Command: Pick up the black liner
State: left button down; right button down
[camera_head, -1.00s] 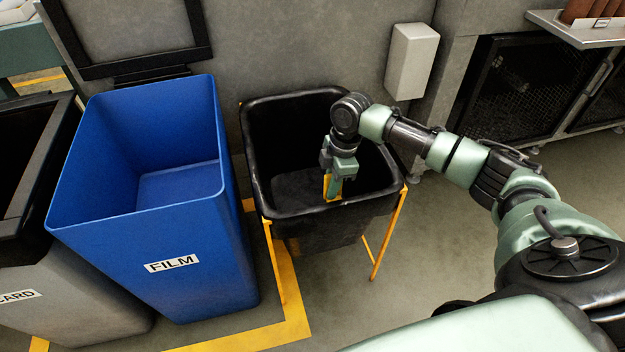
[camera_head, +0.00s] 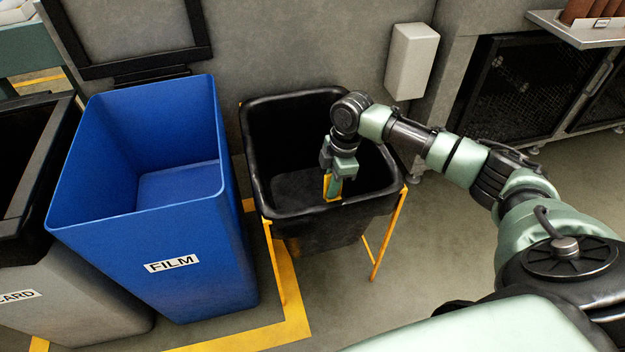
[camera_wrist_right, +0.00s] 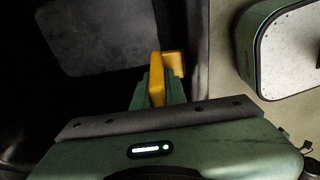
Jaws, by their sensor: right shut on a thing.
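The black liner (camera_head: 268,185) is an open, tub-like bin with a rolled rim, standing upright in a yellow-legged frame. My right gripper (camera_head: 332,190) reaches down at its near rim, toward the right, and is shut on the rim. The exact contact is partly hidden by the fingers. My left gripper is not in view.
A blue bin (camera_head: 215,225) labelled FILM stands close to the left of the liner. A grey bin (camera_head: 75,300) is further left. A wall lies behind, with a white box (camera_head: 411,60) on it. Floor (camera_head: 430,240) is clear at the front right.

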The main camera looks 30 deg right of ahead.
jog(key=shift+r, duration=0.15)
